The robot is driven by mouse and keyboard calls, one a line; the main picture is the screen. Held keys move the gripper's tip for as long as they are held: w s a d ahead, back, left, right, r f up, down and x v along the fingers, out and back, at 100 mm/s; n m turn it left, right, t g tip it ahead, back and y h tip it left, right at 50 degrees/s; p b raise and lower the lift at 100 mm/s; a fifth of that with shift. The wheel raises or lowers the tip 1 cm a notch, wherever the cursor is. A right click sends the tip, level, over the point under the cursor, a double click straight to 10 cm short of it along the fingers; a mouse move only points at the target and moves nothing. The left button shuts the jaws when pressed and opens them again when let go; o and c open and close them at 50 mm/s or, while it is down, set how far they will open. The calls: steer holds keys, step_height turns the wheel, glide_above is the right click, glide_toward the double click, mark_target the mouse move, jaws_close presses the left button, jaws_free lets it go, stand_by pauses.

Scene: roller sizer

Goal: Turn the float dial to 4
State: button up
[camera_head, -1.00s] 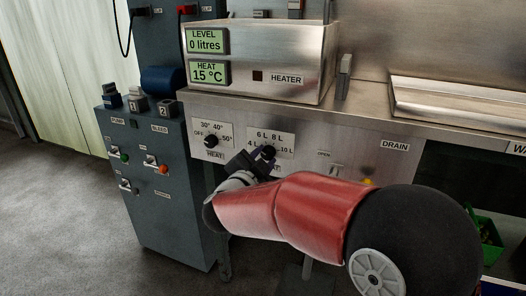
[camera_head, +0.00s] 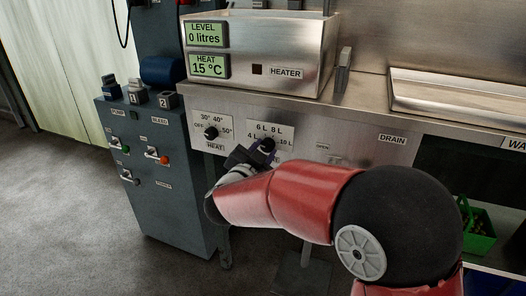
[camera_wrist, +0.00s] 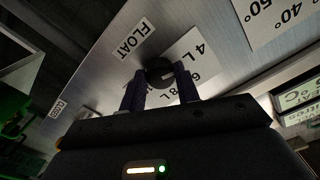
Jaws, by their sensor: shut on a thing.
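The float dial (camera_head: 268,145) is a small black knob on the steel front panel, with 4 L, 6 L, 8 L and 10 L marked around it. In the wrist view the dial (camera_wrist: 158,71) sits beneath the FLOAT label (camera_wrist: 134,39), between the two dark fingers. My gripper (camera_head: 261,152) is shut on the dial, and it also shows in the wrist view (camera_wrist: 160,82). A pale mark shows on the dial's face toward the numbers; I cannot tell exactly which number it points at. The level display (camera_head: 205,35) reads 0 litres.
The heat dial (camera_head: 210,133) is just left of the float dial. A grey control cabinet (camera_head: 160,210) with switches stands further left. A steel tank (camera_head: 300,45) is above. The drain label (camera_head: 393,139) and a green crate (camera_head: 477,238) are at the right.

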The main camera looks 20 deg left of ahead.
steer(key=o, duration=1)
steer(key=shift+c, duration=0.2)
steer(key=s+b, duration=0.1)
steer(key=s, duration=0.6)
steer(key=shift+s+a, duration=0.35)
steer(key=shift+s, duration=0.05)
